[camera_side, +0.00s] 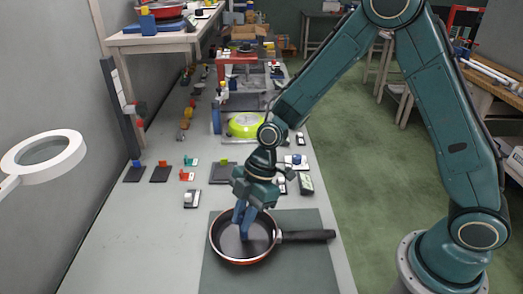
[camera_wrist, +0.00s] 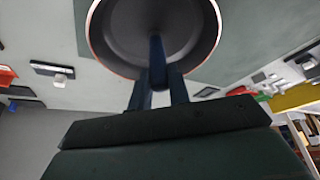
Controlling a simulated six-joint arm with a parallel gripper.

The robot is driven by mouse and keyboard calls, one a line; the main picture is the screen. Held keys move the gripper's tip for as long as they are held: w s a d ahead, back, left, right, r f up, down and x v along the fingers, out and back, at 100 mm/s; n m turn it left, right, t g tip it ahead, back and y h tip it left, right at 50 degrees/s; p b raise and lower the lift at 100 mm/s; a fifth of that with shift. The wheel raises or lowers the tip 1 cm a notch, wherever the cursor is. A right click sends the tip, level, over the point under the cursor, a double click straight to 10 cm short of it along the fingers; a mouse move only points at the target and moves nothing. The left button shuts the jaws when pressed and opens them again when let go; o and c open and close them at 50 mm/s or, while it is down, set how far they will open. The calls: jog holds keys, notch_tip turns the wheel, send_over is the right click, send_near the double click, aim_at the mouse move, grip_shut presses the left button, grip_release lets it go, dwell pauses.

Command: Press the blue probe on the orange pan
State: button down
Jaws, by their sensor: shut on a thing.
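The orange pan (camera_side: 264,238) has a dark inside and a black handle pointing right, and it sits on a grey-green mat (camera_side: 300,270). In the wrist view the pan (camera_wrist: 115,30) fills the top middle. My gripper (camera_wrist: 160,88) hides part of the pan's near rim in the wrist view.
Several small coloured blocks and dark plates (camera_side: 160,173) lie on the bench behind the pan. A lime-green round thing (camera_side: 244,125) stands farther back. A white ring lamp (camera_side: 72,155) is at the left. The bench left of the mat is clear.

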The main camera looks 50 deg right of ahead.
jog(key=shift+r, duration=3.1)
jog(key=shift+w, duration=0.1)
